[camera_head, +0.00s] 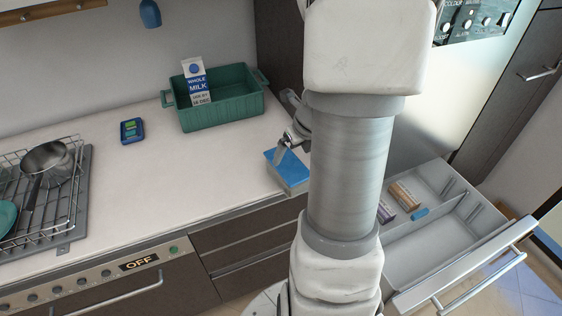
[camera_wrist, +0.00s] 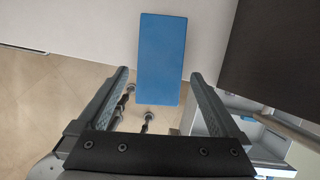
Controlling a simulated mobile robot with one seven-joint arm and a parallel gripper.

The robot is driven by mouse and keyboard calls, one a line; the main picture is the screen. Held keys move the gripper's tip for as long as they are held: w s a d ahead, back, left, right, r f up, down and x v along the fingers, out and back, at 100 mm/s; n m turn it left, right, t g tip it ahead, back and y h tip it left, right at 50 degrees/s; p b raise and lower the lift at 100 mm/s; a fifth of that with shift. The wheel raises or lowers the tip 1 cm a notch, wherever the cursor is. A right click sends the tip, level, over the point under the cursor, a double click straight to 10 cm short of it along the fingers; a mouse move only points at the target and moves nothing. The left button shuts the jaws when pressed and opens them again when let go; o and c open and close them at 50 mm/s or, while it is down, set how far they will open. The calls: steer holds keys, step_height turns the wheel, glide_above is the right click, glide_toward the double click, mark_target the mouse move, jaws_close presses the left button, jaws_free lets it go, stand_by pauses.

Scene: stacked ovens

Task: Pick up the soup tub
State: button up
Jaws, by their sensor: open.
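A blue-topped tub with pale sides (camera_head: 287,172), the likely soup tub, is at the front right edge of the white counter (camera_head: 185,185). In the wrist view its flat blue top (camera_wrist: 162,50) shows ahead, partly over the counter and partly against the floor. My gripper (camera_head: 283,150) is just above and behind the tub in the head view, partly hidden by my arm. In the wrist view my gripper (camera_wrist: 159,75) is open, its two fingers on either side of the tub's near end. Whether a finger touches the tub is unclear.
A green crate (camera_head: 240,108) holding a milk carton (camera_head: 196,82) stands at the back. A small dark blue item (camera_head: 132,131) lies left of it. A rack (camera_head: 75,195) with a pan (camera_head: 46,160) is at far left. An open drawer (camera_head: 430,262) juts out at right.

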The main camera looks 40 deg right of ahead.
mark_target(288, 164)
steer(key=b+x, duration=0.2)
steer(key=x, duration=0.3)
steer(key=shift+s+f, duration=0.1)
steer(key=shift+f, duration=0.1)
steer(key=c, duration=1)
